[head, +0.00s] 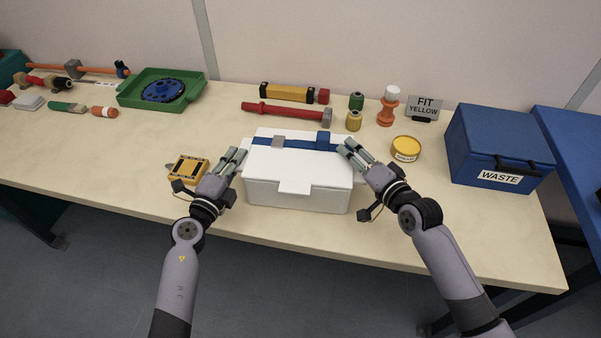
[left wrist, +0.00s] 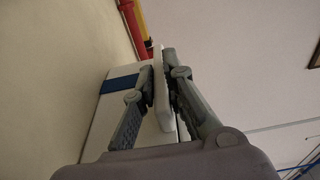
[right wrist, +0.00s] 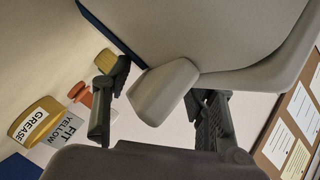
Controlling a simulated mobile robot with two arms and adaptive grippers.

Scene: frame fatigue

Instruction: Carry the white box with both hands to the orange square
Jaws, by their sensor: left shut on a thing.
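The white box (head: 298,193) stands on the table, with a blue band across its lid and a front tab. My left gripper (head: 239,157) is at the box's left side. In the left wrist view its fingers (left wrist: 164,80) are shut on the edge of the white box (left wrist: 105,115). My right gripper (head: 346,150) is at the right side. In the right wrist view its fingers (right wrist: 160,82) stand apart, with a side tab of the white box (right wrist: 163,92) between them and gaps showing. I see no orange square in any view.
A yellow slotted block (head: 187,169) lies just left of my left gripper. A yellow tin (head: 406,149) and the blue waste bin (head: 498,150) are on the right. A red-handled hammer (head: 285,113) lies behind the box. Left of the slotted block the table (head: 110,170) is clear.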

